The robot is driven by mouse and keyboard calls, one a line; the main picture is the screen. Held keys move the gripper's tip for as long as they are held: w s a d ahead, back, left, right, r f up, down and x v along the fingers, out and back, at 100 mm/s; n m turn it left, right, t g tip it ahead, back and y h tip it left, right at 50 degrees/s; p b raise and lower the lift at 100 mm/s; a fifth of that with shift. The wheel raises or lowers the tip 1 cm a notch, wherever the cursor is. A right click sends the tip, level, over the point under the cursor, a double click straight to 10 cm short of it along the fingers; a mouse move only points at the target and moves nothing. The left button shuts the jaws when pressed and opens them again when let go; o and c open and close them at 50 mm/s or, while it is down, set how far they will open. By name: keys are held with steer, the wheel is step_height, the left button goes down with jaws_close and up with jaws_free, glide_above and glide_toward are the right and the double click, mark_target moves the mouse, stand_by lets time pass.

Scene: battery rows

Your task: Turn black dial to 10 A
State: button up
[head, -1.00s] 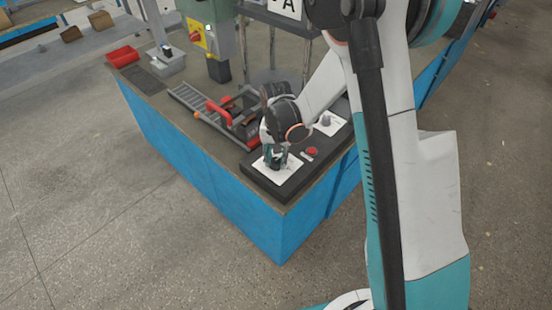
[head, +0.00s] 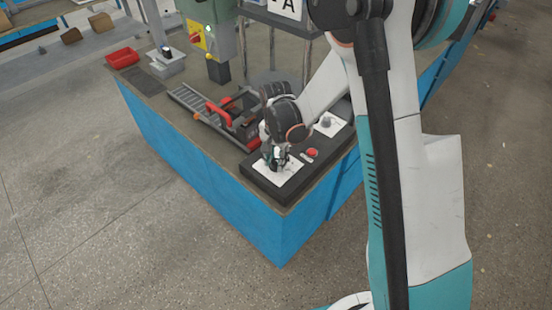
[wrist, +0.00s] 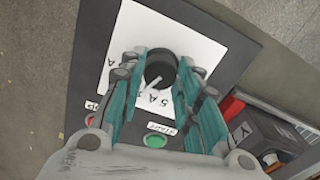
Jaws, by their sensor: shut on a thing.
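The black dial (wrist: 161,66) sits on a white plate (wrist: 183,35) in the wrist view, with a pale pointer line on it. The pointer slants toward the lower left, near the "5 A" label (wrist: 152,98). My gripper (wrist: 160,75) is around the dial from above, its teal fingers on either side and shut on it. In the head view my gripper (head: 275,157) is over the near white plate (head: 290,172) of the dark panel, and it hides the dial there. A 10 A mark is not readable.
The dark panel (head: 258,180) lies at the corner of a blue-sided bench (head: 215,165). It also bears a red button (head: 312,152), a green button (wrist: 155,141) and a second plate with a grey knob (head: 325,121). A red-handled clamp device (head: 220,115) stands close behind.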

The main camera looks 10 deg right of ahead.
mark_target(276, 162)
steer(key=o, duration=1.1)
step_height(276, 162, up, 12)
steer(key=s+d+r+n+t, duration=0.3)
steer(key=s+d+r+n, duration=0.1)
steer(key=s+r, duration=0.65)
steer(key=s+d+r+n+t, duration=0.1)
steer(key=s, duration=0.3)
steer(key=s+d+n+t, duration=0.1)
steer(key=s+n, duration=0.1)
steer(key=s, duration=0.1)
steer(key=s+d+r+n+t, duration=0.1)
steer(key=s+t, duration=0.1)
steer(key=s, duration=0.2)
steer(key=shift+s+d+r+n, duration=0.3)
steer(key=shift+r, duration=0.05)
